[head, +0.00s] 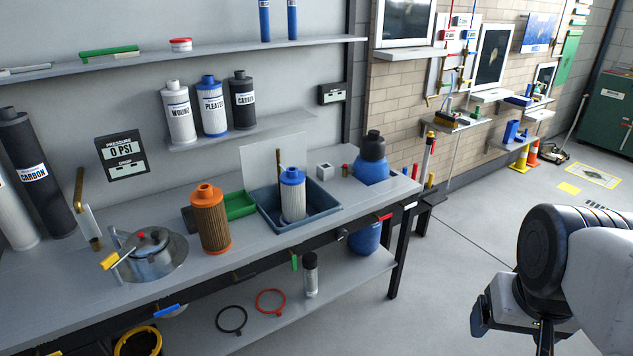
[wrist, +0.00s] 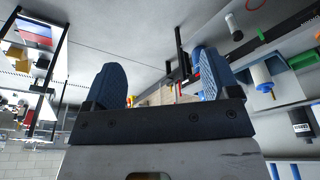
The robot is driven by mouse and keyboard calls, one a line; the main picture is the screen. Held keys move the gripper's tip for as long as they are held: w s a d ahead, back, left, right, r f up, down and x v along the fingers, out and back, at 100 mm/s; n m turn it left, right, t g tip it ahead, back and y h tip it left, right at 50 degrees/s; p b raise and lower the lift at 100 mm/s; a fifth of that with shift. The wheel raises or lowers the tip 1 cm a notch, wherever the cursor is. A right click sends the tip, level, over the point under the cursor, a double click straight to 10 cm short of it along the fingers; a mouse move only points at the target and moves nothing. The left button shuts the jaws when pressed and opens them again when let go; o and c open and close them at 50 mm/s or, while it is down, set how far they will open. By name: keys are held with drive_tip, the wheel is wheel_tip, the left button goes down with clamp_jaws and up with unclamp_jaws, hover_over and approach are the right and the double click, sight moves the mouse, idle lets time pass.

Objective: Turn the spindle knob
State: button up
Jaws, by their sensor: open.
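A round metal housing (head: 157,258) sits on the left part of the workbench. It has a dark top with a small red knob-like piece (head: 141,235), and a yellow-tipped lever (head: 110,260) at its left. I cannot tell for sure which part is the spindle knob. My gripper (wrist: 158,85) is open and empty in the wrist view, its two blue ridged fingers wide apart. In the head view my arm is at the lower right, far from the housing, over the floor; the fingertips are not clear there.
The workbench (head: 75,290) also holds an orange filter (head: 209,220), a blue tray (head: 325,213) with a white filter (head: 292,195), and a blue jug (head: 371,165). A brass pipe (head: 80,205) stands left of the housing. Shelves hang above. The floor (head: 450,250) between bench and arm is clear.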

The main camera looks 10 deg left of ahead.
drive_tip(key=w+a+f+n+t, duration=0.2)
drive_tip(key=w+f+t, duration=0.1)
drive_tip(key=w, duration=1.5)
drive_tip(key=w+a+f+n+t, duration=0.2)
drive_tip(key=w+f+t, duration=0.1)
drive_tip(key=w, duration=1.5)
drive_tip(key=w+a+f+n+t+y, duration=0.2)
drive_tip(key=w+a+f, duration=0.2)
drive_tip(key=w+f, duration=0.25)
drive_tip(key=w+a+f+n+t+y, duration=0.1)
drive_tip(key=w+a+f+y, duration=0.1)
drive_tip(key=w+a+f, duration=0.45)
drive_tip(key=w+a+f+n+t+y, duration=0.1)
drive_tip(key=w+a+f+n+y, duration=0.2)
drive_tip(key=f, duration=0.4)
drive_tip(key=w+a+f+n+y, duration=0.1)
drive_tip(key=w+a+f+y, duration=0.3)
drive_tip(key=f, duration=0.4)
drive_tip(key=n+y, duration=0.1)
drive_tip(key=y, duration=0.1)
approach(343, 237)
drive_tip(key=x, duration=0.3)
drive_tip(key=shift+f, duration=0.1)
drive_tip(key=shift+w+a, duration=0.15)
drive_tip(key=shift+x, duration=3.75)
